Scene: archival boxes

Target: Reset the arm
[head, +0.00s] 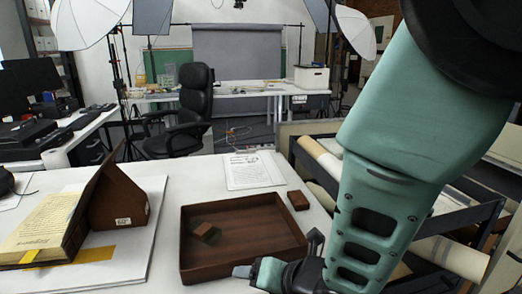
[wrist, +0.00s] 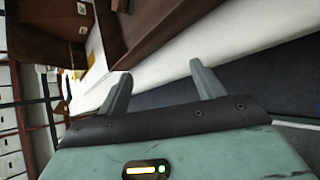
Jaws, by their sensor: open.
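My gripper (wrist: 160,82) is open and empty in the wrist view, its two grey fingers apart, with the white table edge and dark floor beyond them. In the head view my green arm comes down from the upper right, and its end is low at the front edge of the table, beside the near right corner of a brown wooden tray (head: 187,240). The arm hides part of what lies behind it. The tray holds a small brown block (head: 205,232). Another small brown block (head: 298,200) sits on the table outside the tray's right side.
An open book (head: 45,228) leans on a brown house-shaped box (head: 118,200) on a white board at left. Printed sheets (head: 253,170) lie behind the tray. A rack with rolled papers (head: 325,160) stands at right, close to my arm. An office chair (head: 195,105) stands behind.

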